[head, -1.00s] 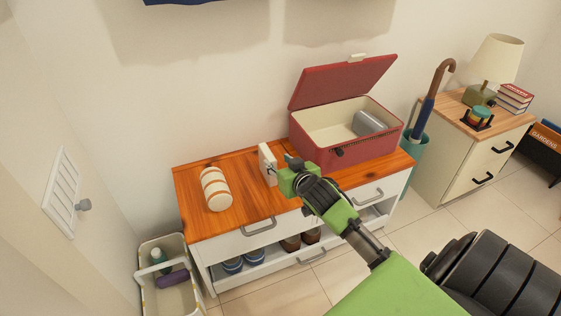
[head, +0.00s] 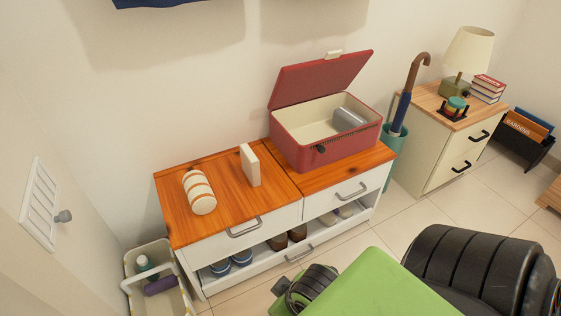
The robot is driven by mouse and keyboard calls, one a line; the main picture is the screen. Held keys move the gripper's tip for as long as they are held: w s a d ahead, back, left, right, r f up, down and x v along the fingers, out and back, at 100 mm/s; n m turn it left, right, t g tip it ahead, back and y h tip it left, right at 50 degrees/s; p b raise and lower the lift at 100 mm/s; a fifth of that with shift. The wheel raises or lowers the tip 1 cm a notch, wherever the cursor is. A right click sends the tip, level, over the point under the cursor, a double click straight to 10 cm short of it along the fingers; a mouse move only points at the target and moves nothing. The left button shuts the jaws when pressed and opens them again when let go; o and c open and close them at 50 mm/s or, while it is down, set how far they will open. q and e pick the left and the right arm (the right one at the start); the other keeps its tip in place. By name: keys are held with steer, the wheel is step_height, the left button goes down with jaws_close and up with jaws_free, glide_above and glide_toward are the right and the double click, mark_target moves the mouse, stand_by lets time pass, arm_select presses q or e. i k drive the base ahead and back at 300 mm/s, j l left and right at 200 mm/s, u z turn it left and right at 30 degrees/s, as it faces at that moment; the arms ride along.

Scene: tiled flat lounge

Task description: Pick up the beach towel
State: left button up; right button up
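The beach towel (head: 199,193) appears to be the white roll with orange-brown stripes lying on the left part of the wooden cabinet top (head: 222,205). It is fully visible, and nothing touches it from above. My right arm comes in from the lower right, with only part of its wrist showing in front of the cabinet. The fingers of my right gripper do not show. My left gripper is not in view.
A white upright block (head: 250,166) stands right of the roll. An open red box (head: 328,154) holding a grey roll (head: 348,118) sits farther right. A bin (head: 163,292) with bottles stands at left on the floor.

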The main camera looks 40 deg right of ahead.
mark_target(202, 200)
steer(key=l+z, duration=0.2)
steer(key=l, duration=0.55)
steer(key=i+l+z, duration=0.2)
steer(key=l, duration=0.5)
steer(key=k, duration=0.05)
